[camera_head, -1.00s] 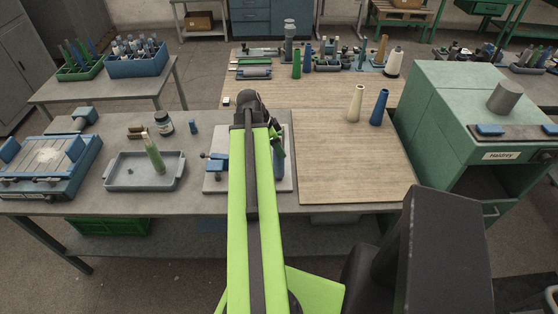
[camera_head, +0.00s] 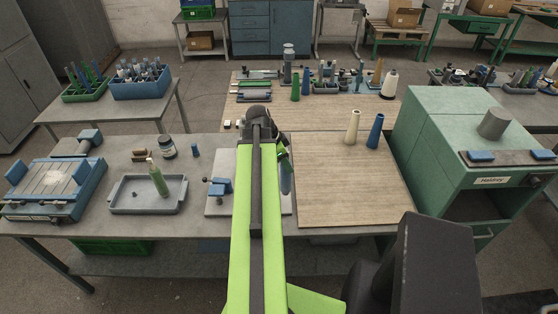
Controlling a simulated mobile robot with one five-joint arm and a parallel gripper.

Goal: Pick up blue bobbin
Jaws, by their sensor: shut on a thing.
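My gripper (camera_head: 283,153) is mostly hidden behind my green arm, over the grey plate on the front table. It is shut on a slim dark blue-grey piece, which looks like the blue bobbin (camera_head: 287,180). The piece hangs roughly upright just right of my arm; its upper part is hidden, and I cannot tell whether its lower end touches the plate. Another blue cone (camera_head: 375,131) stands on the wooden board, beside a cream cone (camera_head: 352,127). A further blue cone (camera_head: 306,82) stands on the back table.
The wooden board (camera_head: 345,185) is bare in front of the cones. A green machine (camera_head: 445,135) borders the right.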

